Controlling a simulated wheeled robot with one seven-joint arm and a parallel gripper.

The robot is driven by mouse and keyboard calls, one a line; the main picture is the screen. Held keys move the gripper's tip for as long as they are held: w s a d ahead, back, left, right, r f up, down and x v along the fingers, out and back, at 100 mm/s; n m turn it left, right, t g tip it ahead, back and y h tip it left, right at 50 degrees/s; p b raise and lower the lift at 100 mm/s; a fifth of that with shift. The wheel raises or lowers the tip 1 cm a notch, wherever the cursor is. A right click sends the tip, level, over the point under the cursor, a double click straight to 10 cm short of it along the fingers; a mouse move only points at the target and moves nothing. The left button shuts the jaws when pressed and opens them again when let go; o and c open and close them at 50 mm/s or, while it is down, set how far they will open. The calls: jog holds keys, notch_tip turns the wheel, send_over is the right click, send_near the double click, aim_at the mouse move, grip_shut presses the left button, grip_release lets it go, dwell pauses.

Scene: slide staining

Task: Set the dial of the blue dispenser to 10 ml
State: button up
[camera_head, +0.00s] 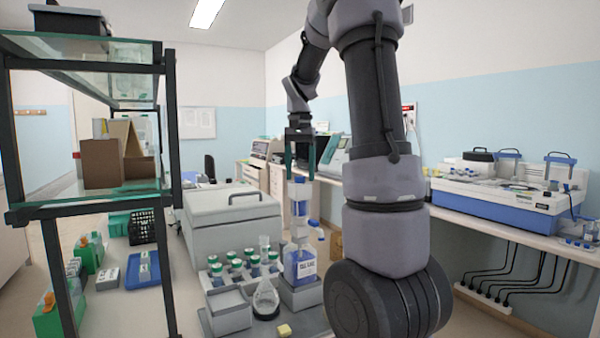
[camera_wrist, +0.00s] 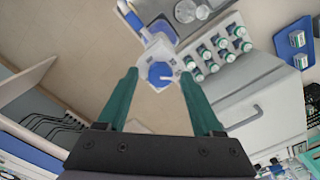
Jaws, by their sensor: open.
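The blue dispenser (camera_head: 302,262) stands upright on a grey block, with a blue and white labelled bottle, a pale pump head and a spout toward the right. In the wrist view I look down on its white top with the round blue dial (camera_wrist: 160,73), which has a small pale pointer. My gripper (camera_head: 299,173) points down just above the dispenser top. In the wrist view its two green fingers (camera_wrist: 158,88) are apart, one on each side of the dial. Nothing is held. I cannot read the dial's scale or tell whether the fingers touch it.
Several green-capped bottles (camera_head: 237,265) and a glass flask (camera_head: 265,300) stand just left of the dispenser. A grey lidded box (camera_head: 235,217) is behind them. A glass shelf rack (camera_head: 90,198) stands at the left. A bench with a blue-white machine (camera_head: 510,199) runs along the right.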

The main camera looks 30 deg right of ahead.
jog(key=shift+f, duration=0.15)
grip_shut()
jog(key=n, duration=0.4)
jog(key=shift+n, duration=0.3)
jog(key=n, duration=0.4)
jog(key=shift+n, duration=0.3)
dwell(0.4)
grip_release()
